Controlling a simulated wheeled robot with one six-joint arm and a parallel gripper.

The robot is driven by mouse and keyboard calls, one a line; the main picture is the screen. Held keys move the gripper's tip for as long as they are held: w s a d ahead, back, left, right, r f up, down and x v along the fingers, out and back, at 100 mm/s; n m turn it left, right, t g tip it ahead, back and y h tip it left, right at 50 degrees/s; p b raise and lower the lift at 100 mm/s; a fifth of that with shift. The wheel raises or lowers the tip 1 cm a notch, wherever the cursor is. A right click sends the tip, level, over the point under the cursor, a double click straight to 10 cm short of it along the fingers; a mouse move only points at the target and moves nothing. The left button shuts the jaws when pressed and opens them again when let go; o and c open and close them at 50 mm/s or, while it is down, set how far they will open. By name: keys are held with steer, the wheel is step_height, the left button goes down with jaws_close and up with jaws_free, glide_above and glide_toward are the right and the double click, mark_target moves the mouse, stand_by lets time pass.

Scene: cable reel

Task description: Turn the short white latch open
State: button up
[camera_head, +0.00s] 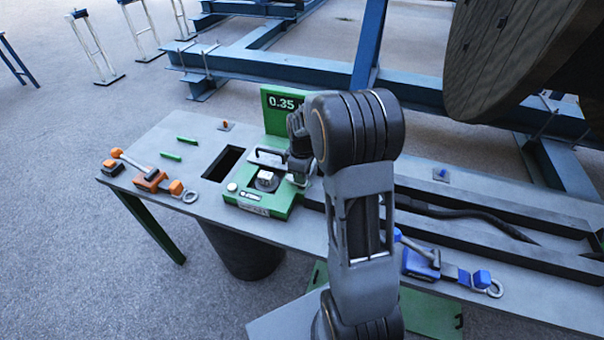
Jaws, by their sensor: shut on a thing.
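My gripper (299,178) points down at the device's right end and is shut on the short white latch. Only a small pale part at the jaws shows, so the latch's angle cannot be told. My wrist and arm hide the area just right of the device. A round black part with a pale block (266,178) sits in the device's middle.
A green display (284,103) reading 0.35 stands behind the device. An orange clamp tool (150,180) and a rectangular opening (223,163) are left on the grey bench (150,215). A blue clamp tool (450,272), a black cable (470,216) and a large reel (515,55) are right.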

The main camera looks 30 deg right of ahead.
stand_by(0.6)
steer(key=o, duration=0.9)
step_height(320, 180, up, 14)
steer(key=shift+f, duration=0.1)
stand_by(0.5)
steer(key=s+a+m+t, duration=0.1)
steer(key=s+a+m, duration=0.2)
steer(key=s, duration=0.3)
steer(key=s+a+m+t+p, duration=0.1)
steer(key=s+a+m, duration=0.1)
steer(key=s, duration=0.3)
steer(key=s+a+m+t, duration=0.1)
steer(key=s+a+m, duration=0.2)
steer(key=s+a, duration=0.2)
steer(key=shift+s+f+m+t, duration=0.15)
steer(key=shift+s+m+t, duration=0.15)
steer(key=shift+s, duration=0.5)
